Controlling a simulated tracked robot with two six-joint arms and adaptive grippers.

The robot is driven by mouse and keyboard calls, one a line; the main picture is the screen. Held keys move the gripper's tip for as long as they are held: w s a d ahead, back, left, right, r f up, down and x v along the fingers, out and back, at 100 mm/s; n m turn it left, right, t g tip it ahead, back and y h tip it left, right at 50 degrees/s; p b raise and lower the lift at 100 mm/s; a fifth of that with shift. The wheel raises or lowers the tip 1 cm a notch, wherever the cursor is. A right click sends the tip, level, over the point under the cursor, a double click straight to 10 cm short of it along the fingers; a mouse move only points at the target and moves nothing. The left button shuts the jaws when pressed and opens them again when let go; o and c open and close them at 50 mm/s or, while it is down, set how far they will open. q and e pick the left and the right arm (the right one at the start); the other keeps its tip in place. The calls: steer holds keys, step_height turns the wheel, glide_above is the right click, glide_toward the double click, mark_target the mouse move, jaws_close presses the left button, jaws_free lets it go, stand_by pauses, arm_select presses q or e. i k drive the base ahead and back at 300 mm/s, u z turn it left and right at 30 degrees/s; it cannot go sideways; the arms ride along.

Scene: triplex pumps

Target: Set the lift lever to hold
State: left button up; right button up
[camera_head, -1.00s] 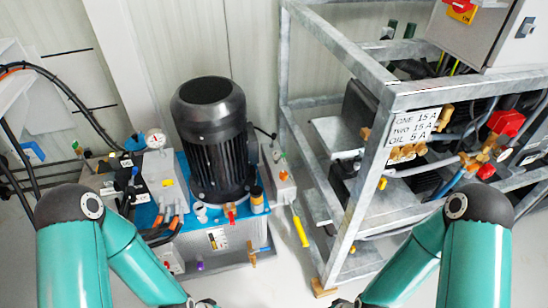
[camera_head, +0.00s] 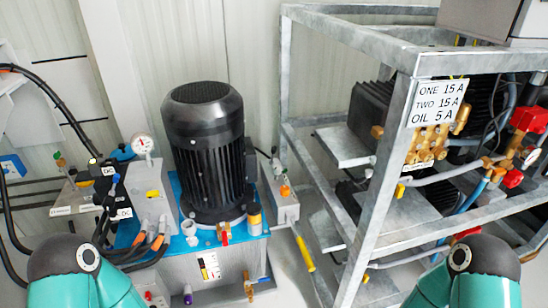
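A lever with a yellow grip (camera_head: 305,254) hangs slanting down from a small grey box (camera_head: 283,197) on the right side of the hydraulic power unit. No label reading lift or hold is legible, so I cannot tell whether this is the lift lever. Small levers and valves with DC tags (camera_head: 108,171) sit on the unit's left side, too small to read their positions. Both of my grippers are out of view. Only my teal arms with dark elbows show at the bottom left and bottom right, apart from the unit.
A tall black motor (camera_head: 205,150) stands on the unit's blue top plate, beside a round gauge (camera_head: 142,145). A galvanized frame (camera_head: 377,205) with pumps, brass fittings and a sign (camera_head: 440,104) stands at right. Black hoses (camera_head: 50,95) hang at left. A narrow floor gap separates unit and frame.

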mark_target(273, 151)
steer(key=u, duration=2.2)
steer(key=i, duration=0.1)
steer(key=z, duration=3.35)
steer(key=k, duration=0.95)
steer(key=u, duration=0.5)
steer(key=i, duration=1)
